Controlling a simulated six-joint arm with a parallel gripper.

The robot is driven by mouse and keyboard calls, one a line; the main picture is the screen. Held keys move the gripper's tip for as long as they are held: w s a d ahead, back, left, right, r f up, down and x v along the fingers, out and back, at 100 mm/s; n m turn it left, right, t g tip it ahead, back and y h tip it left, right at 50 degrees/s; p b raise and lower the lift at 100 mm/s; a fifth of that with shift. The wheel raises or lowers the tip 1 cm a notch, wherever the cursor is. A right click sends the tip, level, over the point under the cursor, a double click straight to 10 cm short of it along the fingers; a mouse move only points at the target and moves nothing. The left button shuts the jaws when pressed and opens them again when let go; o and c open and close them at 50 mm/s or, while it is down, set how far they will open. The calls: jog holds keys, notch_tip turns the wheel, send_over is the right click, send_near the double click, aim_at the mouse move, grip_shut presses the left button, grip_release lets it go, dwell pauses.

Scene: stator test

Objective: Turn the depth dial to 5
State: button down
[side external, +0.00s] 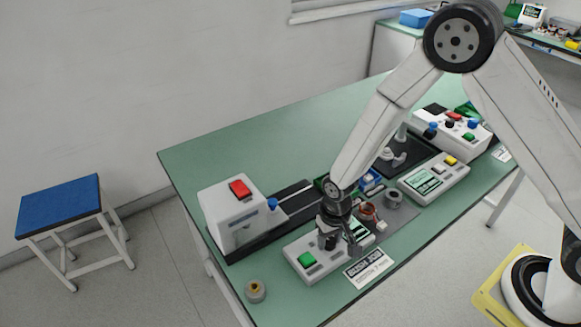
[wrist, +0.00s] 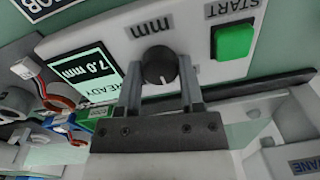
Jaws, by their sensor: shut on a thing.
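The depth dial (wrist: 158,66) is a round black knob with a white pointer mark, on a white control box (wrist: 203,33) under an upside-down "mm" label. In the wrist view, my gripper (wrist: 158,82) has its two fingers on either side of the dial, shut on it. A small screen (wrist: 82,78) beside the dial reads "7.0 mm" and "READY". A green START button (wrist: 233,41) is on the dial's other side. In the side view, my gripper (side external: 338,243) reaches down over the box (side external: 302,262) and largely hides the dial.
A white machine with a red button (side external: 240,188) stands left of the box. A copper-wound stator (side external: 367,212) and a grey ring (side external: 393,197) are just right of my gripper. A brass-coloured round part (side external: 255,290) lies at the near left. The green table's (side external: 270,140) back left is clear.

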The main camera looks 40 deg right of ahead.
aim_at(330, 239)
jog(key=n, duration=0.4)
jog(key=shift+a+n, duration=0.1)
jog(key=shift+n, duration=2)
jog(key=shift+c, duration=1.1)
grip_release()
jog(key=shift+r, duration=0.2)
jog(key=shift+w+r, duration=0.1)
jog(key=shift+r, duration=3.65)
jog(key=shift+d, duration=0.2)
